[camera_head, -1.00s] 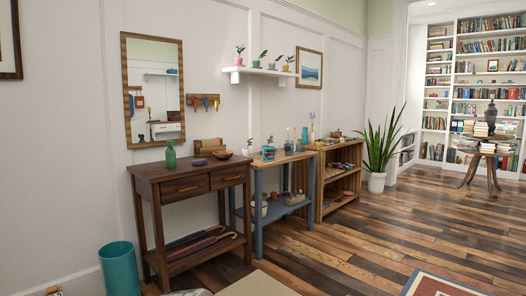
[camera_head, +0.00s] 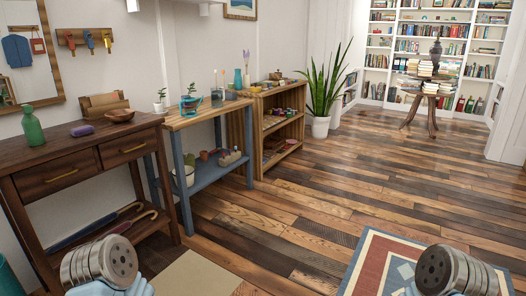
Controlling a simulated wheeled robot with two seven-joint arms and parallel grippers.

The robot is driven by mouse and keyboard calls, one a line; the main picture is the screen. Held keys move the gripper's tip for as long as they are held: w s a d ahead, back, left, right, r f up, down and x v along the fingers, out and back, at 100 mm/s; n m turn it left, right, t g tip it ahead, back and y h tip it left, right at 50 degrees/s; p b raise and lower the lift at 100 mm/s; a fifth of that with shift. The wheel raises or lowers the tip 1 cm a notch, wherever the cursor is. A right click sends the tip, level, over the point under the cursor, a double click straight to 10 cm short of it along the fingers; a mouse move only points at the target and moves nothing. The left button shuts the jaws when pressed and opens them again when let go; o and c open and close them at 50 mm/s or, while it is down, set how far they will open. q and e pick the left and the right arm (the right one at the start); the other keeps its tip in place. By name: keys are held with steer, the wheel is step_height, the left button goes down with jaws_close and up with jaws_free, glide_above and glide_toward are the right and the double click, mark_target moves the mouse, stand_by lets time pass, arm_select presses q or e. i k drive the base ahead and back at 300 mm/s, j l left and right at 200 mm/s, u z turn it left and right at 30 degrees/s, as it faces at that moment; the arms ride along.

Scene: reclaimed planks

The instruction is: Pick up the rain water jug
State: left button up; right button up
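A small teal jug-like vessel with a thin handle or frame (camera_head: 190,104) stands on the wooden top of the blue-legged table (camera_head: 208,114). It looks most like the rain water jug, but it is too small to be sure. A potted sprig (camera_head: 160,101) stands just left of it, and a jar (camera_head: 216,96) is to its right. Parts of both my arms show at the bottom edge, far from the table. Neither of my grippers' fingertips is in view.
A dark console table (camera_head: 75,160) with a green bottle (camera_head: 33,127) stands left of the blue table. A wooden shelf unit (camera_head: 265,100) adjoins on the right. A beige mat (camera_head: 195,275) and a patterned rug (camera_head: 375,260) lie on the open plank floor.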

mark_target(216, 91)
steer(key=i, duration=0.95)
steer(key=i+z, duration=0.1)
steer(key=i, duration=0.85)
steer(key=i+j, duration=0.2)
steer(key=i, duration=0.75)
